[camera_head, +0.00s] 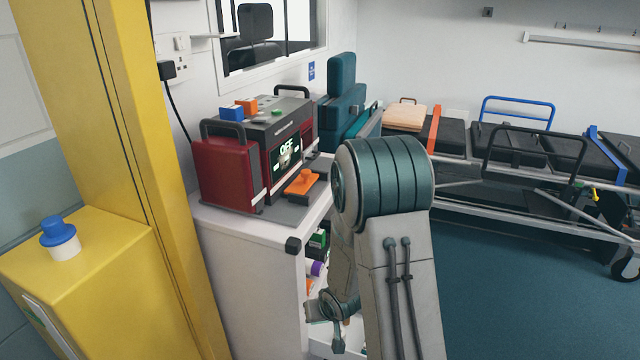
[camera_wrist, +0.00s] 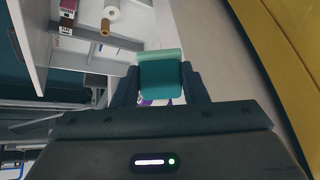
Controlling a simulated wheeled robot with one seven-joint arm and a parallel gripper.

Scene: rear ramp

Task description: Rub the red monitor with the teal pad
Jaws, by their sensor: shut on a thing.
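The red monitor (camera_head: 228,172) stands on the white cabinet in the head view, left of centre. It has red side panels, a dark handle and a front screen reading "OFF". The teal pad (camera_wrist: 160,78) shows in the wrist view, clamped between the two dark fingers of my gripper (camera_wrist: 160,82). My arm fills the lower middle of the head view, to the right of the monitor and cabinet, and my gripper cannot be made out clearly there. The pad is apart from the monitor, which does not show in the wrist view.
The white cabinet (camera_head: 250,262) has open shelves with small supplies. An orange item (camera_head: 302,182) lies before the monitor; blue and orange blocks sit on top. A yellow box (camera_head: 95,270) and post stand left. A stretcher (camera_head: 500,160) is at right. The teal floor between is clear.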

